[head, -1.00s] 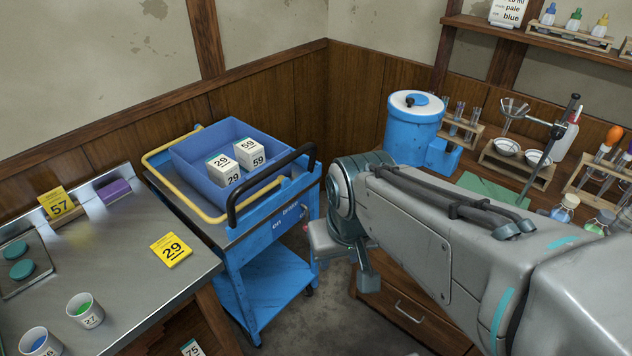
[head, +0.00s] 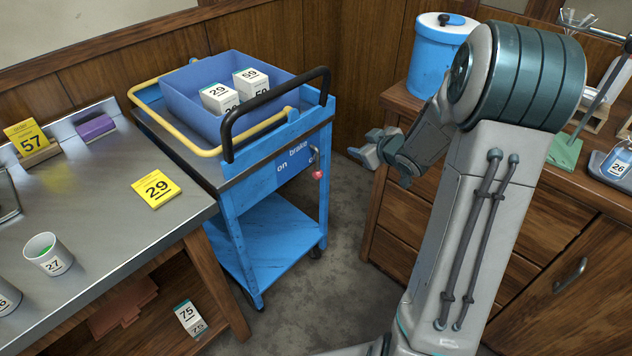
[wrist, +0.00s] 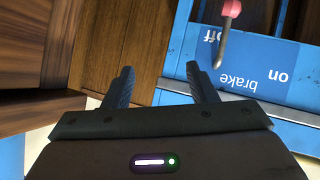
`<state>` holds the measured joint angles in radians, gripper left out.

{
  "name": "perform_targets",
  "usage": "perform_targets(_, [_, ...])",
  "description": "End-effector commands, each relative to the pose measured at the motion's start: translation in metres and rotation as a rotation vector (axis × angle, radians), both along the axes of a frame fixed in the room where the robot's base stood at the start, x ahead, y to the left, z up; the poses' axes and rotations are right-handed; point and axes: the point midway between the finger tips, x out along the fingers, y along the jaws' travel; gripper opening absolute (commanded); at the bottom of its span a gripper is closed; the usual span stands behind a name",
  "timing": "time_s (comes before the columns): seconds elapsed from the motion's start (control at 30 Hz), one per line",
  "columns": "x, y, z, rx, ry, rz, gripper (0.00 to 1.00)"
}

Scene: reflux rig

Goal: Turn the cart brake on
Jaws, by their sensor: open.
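The blue cart (head: 270,230) stands between the bench and the wooden cabinet. The brake panel (head: 290,168) on its side reads "on", "brake" and a partly hidden "off". The brake lever (head: 318,175) has a red knob and sits at the right end, by "off". In the wrist view the brake lever (wrist: 226,30) stands over the "off" lettering, with "on" (wrist: 278,75) further right. My gripper (head: 362,150) is to the right of the cart, apart from the lever. In the wrist view my gripper (wrist: 160,70) is open and empty, with the lever just beyond its right finger.
The cart's black handle (head: 270,115) and blue bin (head: 215,90) with white boxes are above the panel. A steel bench (head: 90,220) stands left, and a wooden cabinet (head: 545,240) right. Bare floor (head: 330,285) lies between cart and cabinet.

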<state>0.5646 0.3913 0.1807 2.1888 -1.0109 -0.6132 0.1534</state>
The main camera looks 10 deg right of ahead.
Motion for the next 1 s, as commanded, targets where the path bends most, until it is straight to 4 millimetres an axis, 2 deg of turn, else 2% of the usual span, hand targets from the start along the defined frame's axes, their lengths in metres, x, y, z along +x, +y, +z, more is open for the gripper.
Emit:
perform_targets(0.03, [0.003, -0.001, -0.036, 0.047, -0.024, 0.052, 0.52])
perform_targets(0.1, [0.003, 0.002, -0.063, 0.118, -0.07, 0.14, 0.52])
perform_targets(0.2, [-0.003, 0.005, -0.095, 0.232, -0.136, 0.254, 0.52])
perform_targets(0.33, [-0.019, 0.009, -0.123, 0.372, -0.207, 0.371, 0.52])
perform_targets(0.5, [-0.036, 0.009, -0.138, 0.491, -0.268, 0.458, 0.52])
perform_targets(0.63, [-0.039, 0.012, -0.139, 0.524, -0.287, 0.483, 0.52])
perform_targets(0.77, [-0.03, 0.023, -0.139, 0.525, -0.288, 0.488, 0.52])
perform_targets(1.0, [0.004, 0.06, -0.14, 0.524, -0.288, 0.488, 0.52])
